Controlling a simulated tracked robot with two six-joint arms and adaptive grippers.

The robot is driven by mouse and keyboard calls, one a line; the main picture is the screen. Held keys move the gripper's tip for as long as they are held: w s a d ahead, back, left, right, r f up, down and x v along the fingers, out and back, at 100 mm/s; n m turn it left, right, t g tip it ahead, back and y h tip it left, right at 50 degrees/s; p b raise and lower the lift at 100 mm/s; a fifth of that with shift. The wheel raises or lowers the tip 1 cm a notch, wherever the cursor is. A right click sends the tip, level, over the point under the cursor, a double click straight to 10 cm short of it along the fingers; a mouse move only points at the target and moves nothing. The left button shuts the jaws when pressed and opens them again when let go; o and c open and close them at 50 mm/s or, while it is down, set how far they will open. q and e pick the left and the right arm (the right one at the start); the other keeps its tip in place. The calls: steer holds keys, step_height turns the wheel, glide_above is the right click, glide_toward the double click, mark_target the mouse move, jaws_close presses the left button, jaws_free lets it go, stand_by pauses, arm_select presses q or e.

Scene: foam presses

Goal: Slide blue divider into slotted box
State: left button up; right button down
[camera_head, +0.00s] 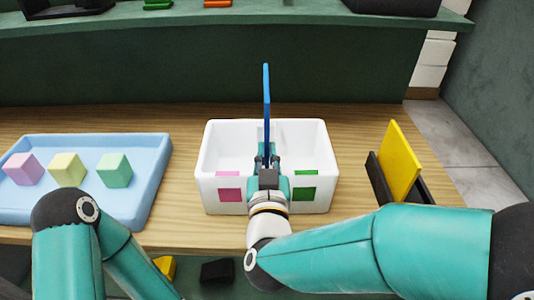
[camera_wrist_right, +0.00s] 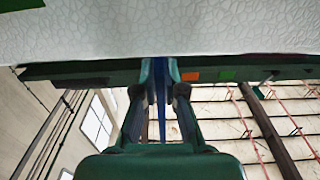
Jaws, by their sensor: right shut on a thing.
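The blue divider (camera_head: 266,98) stands upright and edge-on at the middle of the white slotted box (camera_head: 222,143), its top well above the rim. My right gripper (camera_head: 267,160) is shut on the divider in front of the box's middle. The divider also shows between the fingers in the right wrist view (camera_wrist_right: 161,100). The box has a pink square on its left front and a green square on its right front. The divider's lower edge and the slots are hidden by the gripper, so I cannot tell whether it is in a slot. My left gripper is out of view; only its arm shows.
A light blue tray (camera_head: 150,185) on the left holds a pink cube (camera_head: 22,169), a yellow cube (camera_head: 68,169) and a green cube (camera_head: 115,170). A yellow panel (camera_head: 400,160) stands in a black holder (camera_head: 377,180) on the right. Bare wooden table lies between them.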

steer(key=shift+f+b, duration=1.35)
steer(key=shift+f, duration=0.1)
steer(key=c, duration=1.2)
jaws_free()
steer(key=shift+f, duration=0.1)
steer(key=shift+s, duration=0.15)
glide_toward(267, 167)
steer(key=w, duration=0.2)
steer(key=shift+w+a, duration=0.1)
steer(key=shift+w, duration=0.2)
